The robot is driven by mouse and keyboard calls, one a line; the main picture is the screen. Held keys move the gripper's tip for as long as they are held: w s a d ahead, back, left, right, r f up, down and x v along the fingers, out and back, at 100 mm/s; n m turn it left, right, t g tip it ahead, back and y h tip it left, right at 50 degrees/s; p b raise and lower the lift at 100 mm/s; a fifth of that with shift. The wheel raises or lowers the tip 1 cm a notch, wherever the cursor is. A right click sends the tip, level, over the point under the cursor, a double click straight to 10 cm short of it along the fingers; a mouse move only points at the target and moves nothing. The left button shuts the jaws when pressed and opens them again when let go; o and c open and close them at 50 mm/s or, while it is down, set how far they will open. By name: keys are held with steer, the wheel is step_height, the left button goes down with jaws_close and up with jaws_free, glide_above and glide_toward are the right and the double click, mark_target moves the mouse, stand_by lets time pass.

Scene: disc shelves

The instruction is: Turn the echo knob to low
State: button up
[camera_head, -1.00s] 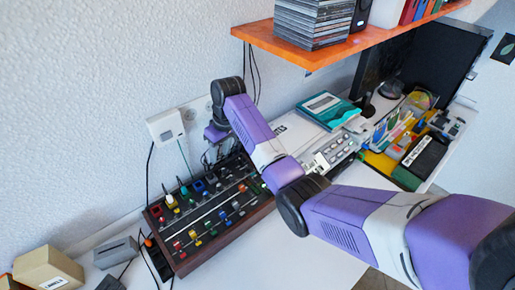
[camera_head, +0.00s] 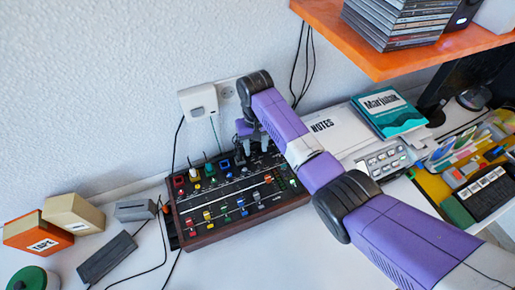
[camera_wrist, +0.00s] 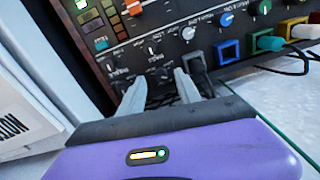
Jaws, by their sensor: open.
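A dark mixer with wooden sides (camera_head: 243,227) lies on the white desk against the wall. Its panel carries several coloured knobs and sliders and also shows in the wrist view (camera_wrist: 262,70). My gripper (camera_head: 258,148) is over the mixer's back right part, pointing down. In the wrist view, my gripper (camera_wrist: 161,78) is open, its two grey fingers apart over small black knobs (camera_wrist: 163,73). Panel labels are upside down and too small to tell which knob is echo. Whether the fingers touch anything is unclear.
A white notes pad (camera_head: 335,130) and a teal book (camera_head: 388,112) are right of the mixer. A white wall box (camera_head: 199,101) with cables is behind. Coloured plugs (camera_wrist: 270,43) rise from the panel. An orange shelf (camera_head: 400,58) overhangs at upper right.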

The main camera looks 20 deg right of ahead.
steer(key=shift+a+f, duration=0.1)
steer(key=shift+f, duration=0.9)
steer(key=shift+c, duration=0.2)
jaws_close()
steer(key=shift+n, duration=0.4)
steer(key=n+p, duration=0.1)
steer(key=n, duration=0.1)
steer(key=shift+r+n, duration=0.1)
steer(key=shift+n, duration=2.4)
